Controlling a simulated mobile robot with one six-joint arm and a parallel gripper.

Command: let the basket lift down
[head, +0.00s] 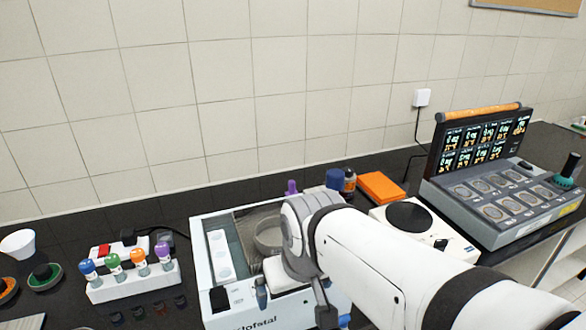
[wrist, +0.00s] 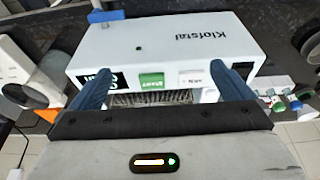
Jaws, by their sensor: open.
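A white bath unit labelled Klofstal (head: 215,295) stands on the bench, with its open tank and a round grey basket (head: 268,235) in it. My arm covers its right part. The unit also shows in the wrist view (wrist: 180,48), with a green start button (wrist: 151,80), a dark display and a white button on its panel. A blue handle-like piece (wrist: 106,16) sits at its upper left edge. My gripper (wrist: 165,88) is open and empty, its blue fingers in front of the panel. Whether the basket is raised or lowered I cannot tell.
A white rack with coloured vials (head: 130,285) stands left of the unit. Right of it are an orange box (head: 381,187), a white device with a round black plate (head: 408,217) and a grey console with screens (head: 505,200). A tiled wall is behind.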

